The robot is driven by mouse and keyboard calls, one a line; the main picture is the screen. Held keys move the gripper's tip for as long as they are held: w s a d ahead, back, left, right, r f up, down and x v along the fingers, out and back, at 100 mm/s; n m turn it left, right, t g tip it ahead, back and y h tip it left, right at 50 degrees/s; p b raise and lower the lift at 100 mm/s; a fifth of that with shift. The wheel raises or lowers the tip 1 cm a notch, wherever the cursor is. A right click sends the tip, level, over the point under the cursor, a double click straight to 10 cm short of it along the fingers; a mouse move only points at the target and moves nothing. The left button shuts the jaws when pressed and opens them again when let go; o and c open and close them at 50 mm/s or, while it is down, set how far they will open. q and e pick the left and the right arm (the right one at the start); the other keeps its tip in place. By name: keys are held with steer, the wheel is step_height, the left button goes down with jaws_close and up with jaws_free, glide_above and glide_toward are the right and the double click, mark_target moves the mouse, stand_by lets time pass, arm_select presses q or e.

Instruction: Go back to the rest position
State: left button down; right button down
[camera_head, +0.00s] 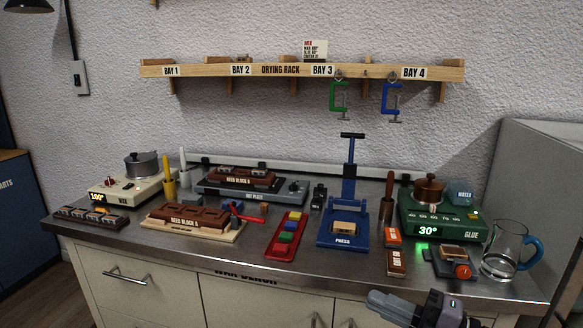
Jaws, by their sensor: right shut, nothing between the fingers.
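My right gripper (392,306) is at the bottom edge of the head view, right of centre, in front of the bench. Its fingers point left and are closed, with nothing between them. It is apart from the bench and touches no object that I can see. My left gripper is not in the view.
A metal-topped bench (190,250) holds a blue press (343,238), a red tray (284,248), a green glue heater (440,228), a wax heater (125,187) and a glass jug (503,258) near its right edge. A drying rack (280,71) hangs on the wall.

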steer(key=s+d+f+m+h+p, duration=0.1)
steer(key=s+d+f+m+h, duration=0.1)
steer(key=s+f+m+h, duration=0.4)
steer(key=s+d+f+m+h, duration=0.3)
steer(key=s+f+m+h, duration=0.4)
steer(key=s+f+m, duration=0.5)
step_height(320, 180, down, 8)
steer(key=m, duration=0.6)
steer(key=shift+s+d+m+h+p, duration=0.15)
steer(key=shift+s+m+h+p, duration=0.15)
steer(key=shift+s+p, duration=0.1)
steer(key=shift+w, duration=0.1)
stand_by(0.7)
